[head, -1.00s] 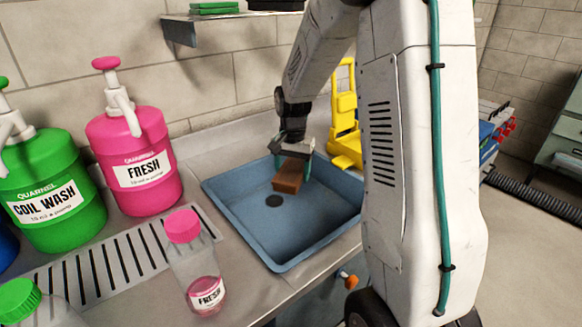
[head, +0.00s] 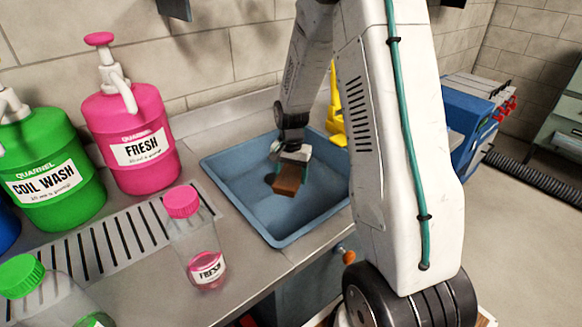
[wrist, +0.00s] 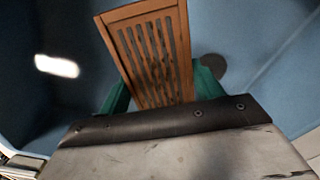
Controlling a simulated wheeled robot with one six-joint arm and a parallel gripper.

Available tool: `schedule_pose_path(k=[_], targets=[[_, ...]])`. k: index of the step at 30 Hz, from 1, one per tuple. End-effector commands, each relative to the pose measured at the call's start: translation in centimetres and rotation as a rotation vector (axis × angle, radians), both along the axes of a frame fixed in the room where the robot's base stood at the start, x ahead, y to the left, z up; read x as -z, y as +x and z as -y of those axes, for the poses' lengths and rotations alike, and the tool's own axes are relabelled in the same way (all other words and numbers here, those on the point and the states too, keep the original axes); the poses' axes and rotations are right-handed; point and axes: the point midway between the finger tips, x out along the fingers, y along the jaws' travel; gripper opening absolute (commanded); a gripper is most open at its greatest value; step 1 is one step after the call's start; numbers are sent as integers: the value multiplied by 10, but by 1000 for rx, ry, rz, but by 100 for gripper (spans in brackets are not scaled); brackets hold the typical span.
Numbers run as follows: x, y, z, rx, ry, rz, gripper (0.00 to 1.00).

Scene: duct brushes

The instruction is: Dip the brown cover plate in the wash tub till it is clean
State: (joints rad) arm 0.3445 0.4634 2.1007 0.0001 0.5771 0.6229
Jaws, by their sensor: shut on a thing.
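The brown cover plate (head: 287,180) is in my gripper (head: 291,168), over the blue wash tub (head: 241,226). In the wrist view the plate (wrist: 150,52) is a slatted brown panel with dark smudges on and between its slats. The green fingers (wrist: 207,87) of my gripper are shut on its near end. The plate appears to be within or just above the tub's rim, tilted. The tub's floor and dark round drain (wrist: 213,66) show below it. No water surface can be made out.
A pink FRESH jug (head: 130,128), a green COIL WASH jug (head: 52,172) and a small pink-capped bottle (head: 192,240) stand left of the tub. A yellow object (head: 336,117) is behind it. My arm hides the tub's right side.

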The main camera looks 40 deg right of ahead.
Motion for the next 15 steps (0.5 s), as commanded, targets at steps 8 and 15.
schedule_pose_path(k=[8, 15], targets=[[29, 0, 0, 0, 0, -1, 45], [46, 0, 0, 0, 0, -1, 45]])
